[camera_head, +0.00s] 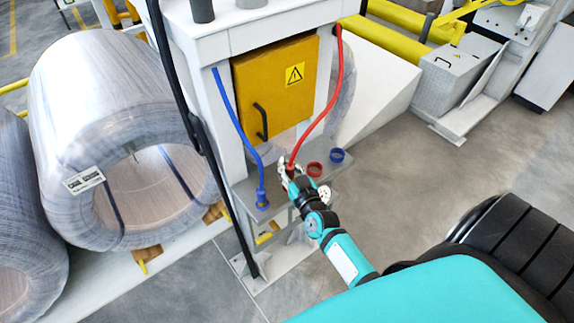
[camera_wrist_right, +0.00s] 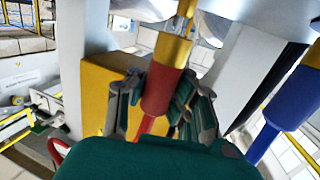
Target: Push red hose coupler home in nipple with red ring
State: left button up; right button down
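The red hose coupler (camera_wrist_right: 158,90) has a brass collar and sits between the fingers of my right gripper (camera_wrist_right: 160,100). In the head view the right gripper (camera_head: 291,172) is at the lower end of the red hose (camera_head: 329,118), over the grey shelf. A narrow brass piece (camera_wrist_right: 187,10) lines up with the coupler's brass end in the wrist view; I cannot tell how far they overlap. A red ring (camera_head: 314,169) shows on the shelf just right of the gripper. Fingers hide part of the coupler. My left gripper is not in view.
A blue coupler (camera_head: 262,198) on a blue hose stands at the shelf's left; it also shows in the wrist view (camera_wrist_right: 298,90). A blue ring (camera_head: 337,155) is right of the red one. A yellow cabinet door (camera_head: 274,85) stands behind. Large wire coils (camera_head: 90,100) lie left.

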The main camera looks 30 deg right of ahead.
jog(key=shift+f+b, duration=1.15)
jog(key=shift+f, duration=0.45)
jog(key=c, duration=1.3)
grip_release()
jog(key=shift+c, duration=0.2)
jog(key=shift+s, duration=0.1)
jog(key=s+a+r, duration=0.1)
jog(key=s+a, duration=0.1)
jog(key=s, duration=0.9)
jog(key=shift+s, duration=0.35)
